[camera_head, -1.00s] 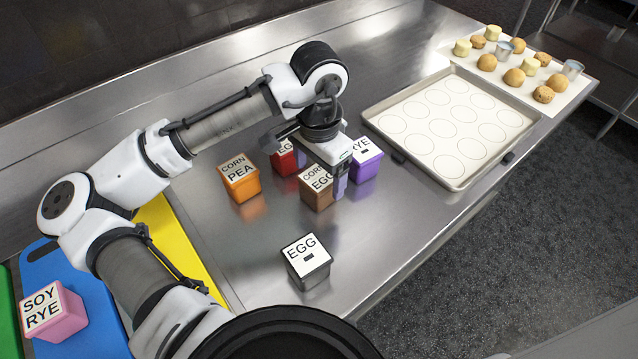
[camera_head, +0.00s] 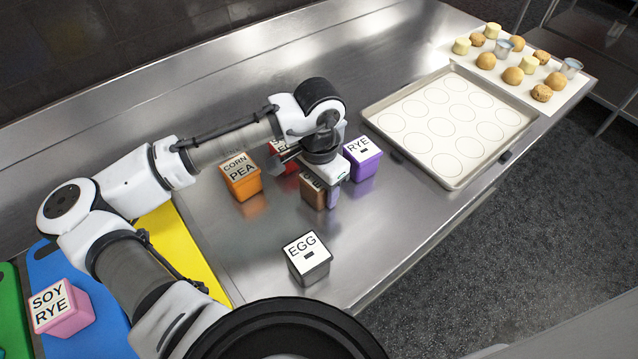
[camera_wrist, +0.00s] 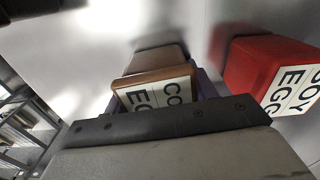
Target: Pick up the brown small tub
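The brown tub (camera_head: 313,196) stands on the steel counter with a white label, mostly hidden under my gripper in the head view. In the wrist view the brown tub (camera_wrist: 158,62) is just past the gripper's dark edge, its label partly cut off. My gripper (camera_head: 325,188) is low over it, pointing down, with a purple finger at the tub's right side. In the wrist view the fingers (camera_wrist: 160,98) show on both sides of the tub. They look open around it; whether they touch it is hard to see.
A red tub (camera_wrist: 258,68) stands close beside the brown one. An orange tub (camera_head: 241,180), a purple tub (camera_head: 363,164) and a black EGG tub (camera_head: 309,265) stand around it. A baking tray (camera_head: 385,128) is at the right.

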